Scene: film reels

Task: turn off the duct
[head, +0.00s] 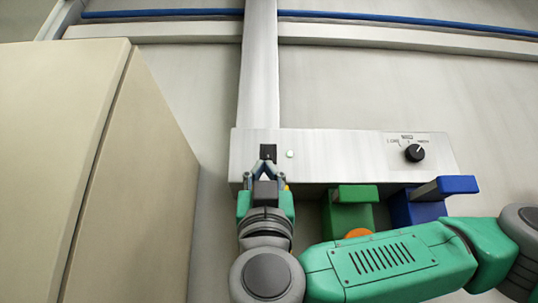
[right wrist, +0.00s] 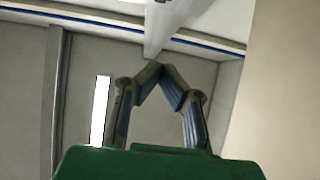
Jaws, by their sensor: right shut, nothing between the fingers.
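A pale wall-mounted control box (head: 335,152) sits below a vertical duct (head: 259,70) in the head view. On its front are a small black switch (head: 268,152), a lit green-white lamp (head: 290,154) and a black rotary knob (head: 415,152) with printed labels too small to read. My right gripper (head: 267,165) is shut and empty, its fingertips at the lower edge of the black switch; I cannot tell whether they touch it. The right wrist view shows its fingertips meeting (right wrist: 161,70), with the duct (right wrist: 172,25) beyond. My left gripper is not in view.
A large beige cabinet (head: 140,170) stands close on the left. A green holder (head: 350,208) and a blue holder (head: 420,205) hang under the box, partly behind my right arm. A blue pipe (head: 400,19) runs along the top of the wall.

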